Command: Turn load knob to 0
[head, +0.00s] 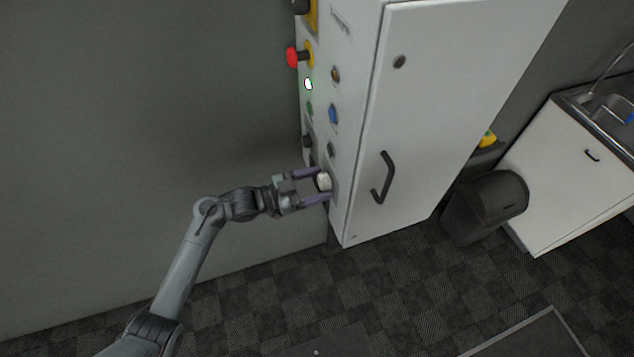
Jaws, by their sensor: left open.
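My left gripper (318,187) is open at the lower part of the control cabinet's (440,110) narrow side panel. Its two purple-grey fingers point right toward the panel. A whitish knob (323,182) sits between the fingertips, one finger above it and one below. I cannot tell whether the fingers touch it, nor read any marking or pointer on it. My right gripper is not in view.
The panel above carries a red emergency button (293,56), a lit indicator (308,84), a blue button (333,114) and dark knobs. The cabinet door has a black handle (382,178). A dark bin (487,205) and a sink cabinet (570,170) stand right. Carpet lies clear in front.

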